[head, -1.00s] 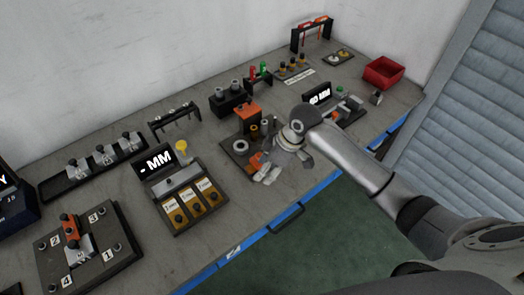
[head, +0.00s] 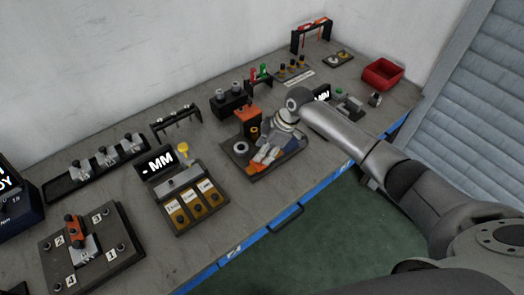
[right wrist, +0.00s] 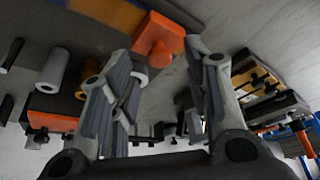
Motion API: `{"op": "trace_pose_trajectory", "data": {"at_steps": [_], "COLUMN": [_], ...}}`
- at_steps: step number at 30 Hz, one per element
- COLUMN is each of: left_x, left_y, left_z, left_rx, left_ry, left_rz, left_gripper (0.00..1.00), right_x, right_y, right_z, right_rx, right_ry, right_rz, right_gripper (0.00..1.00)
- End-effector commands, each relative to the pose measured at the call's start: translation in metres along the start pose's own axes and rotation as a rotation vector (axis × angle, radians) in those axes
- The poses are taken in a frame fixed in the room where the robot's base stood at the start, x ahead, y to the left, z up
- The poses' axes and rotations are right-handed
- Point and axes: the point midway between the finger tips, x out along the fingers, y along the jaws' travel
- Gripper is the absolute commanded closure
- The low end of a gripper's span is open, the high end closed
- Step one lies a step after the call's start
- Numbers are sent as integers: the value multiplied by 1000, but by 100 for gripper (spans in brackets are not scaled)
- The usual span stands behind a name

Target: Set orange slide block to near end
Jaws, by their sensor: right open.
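An orange slide block (right wrist: 158,40) with a round knob shows in the right wrist view, just beyond and between the fingertips. My right gripper (right wrist: 160,85) is open, with nothing visible between its fingers. In the head view, my right gripper (head: 266,158) is low over a dark fixture plate (head: 262,176), and bits of orange show around its fingers. The gripper hides much of the slide block there, so I cannot tell whether they touch. My left gripper is not in view.
On the same plate stand a grey ring (head: 240,147) and an orange-topped box (head: 247,114). A gauge box with a "- MM" display (head: 157,161) is to the left. A numbered plate (head: 108,258) lies farther left. A red bin (head: 383,74) stands at the back right.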

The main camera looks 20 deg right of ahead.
Motion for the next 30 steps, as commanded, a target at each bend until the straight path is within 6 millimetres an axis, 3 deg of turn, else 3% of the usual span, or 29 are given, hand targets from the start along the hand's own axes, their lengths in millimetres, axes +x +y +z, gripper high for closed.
{"op": "trace_pose_trajectory", "data": {"at_steps": [6, 17, 27, 30], "left_x": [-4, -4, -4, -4], "left_y": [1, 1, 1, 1], "left_z": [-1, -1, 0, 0], "left_rx": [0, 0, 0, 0], "left_ry": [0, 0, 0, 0], "left_rz": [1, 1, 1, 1], "left_gripper": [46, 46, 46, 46], "right_x": [19, 23, 23, 23], "right_y": [0, 0, 0, 0], "right_z": [0, 0, 0, 0], "right_rx": [1, 0, 1, 0], "right_ry": [1, 1, 1, 1], "right_rz": [-1, 0, 0, 0], "right_gripper": [56, 56, 100, 100]}}
